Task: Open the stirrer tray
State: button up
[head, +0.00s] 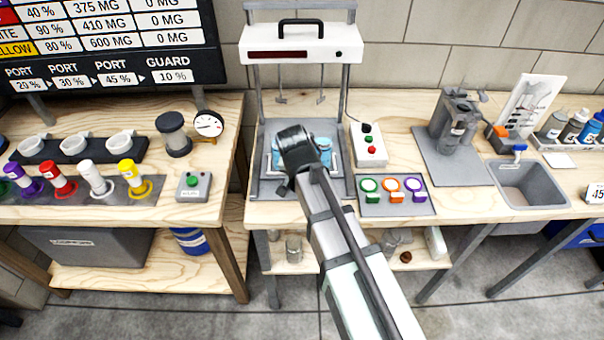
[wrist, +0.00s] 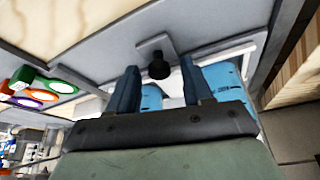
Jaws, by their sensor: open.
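The stirrer stand has a white head (head: 301,44) on two posts above a grey base. Its tray has a pale rim (head: 334,160) and holds blue-topped vessels (head: 323,143), low between the posts. My gripper (head: 297,150) is over the front of the tray, and my arm hides part of it. In the wrist view my gripper (wrist: 160,76) is open, its two dark blue fingers apart. A black knob (wrist: 158,66) on a grey plate shows in the gap between the fingertips; I cannot tell whether they reach around it. Blue vessels (wrist: 222,85) lie just beyond the fingers.
Right of the stand are a white switch box (head: 368,146) and a grey panel with green, orange and purple rings (head: 391,189). A sink (head: 528,184) is further right. On the left bench stand coloured cylinders (head: 97,180) and a green-button box (head: 193,186).

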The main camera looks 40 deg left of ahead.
jog(key=shift+r, duration=0.1)
jog(key=v, duration=1.3)
jog(key=shift+s+r, duration=0.2)
jog(key=shift+r, duration=0.05)
jog(key=shift+d, duration=0.1)
jog(key=shift+w, duration=0.1)
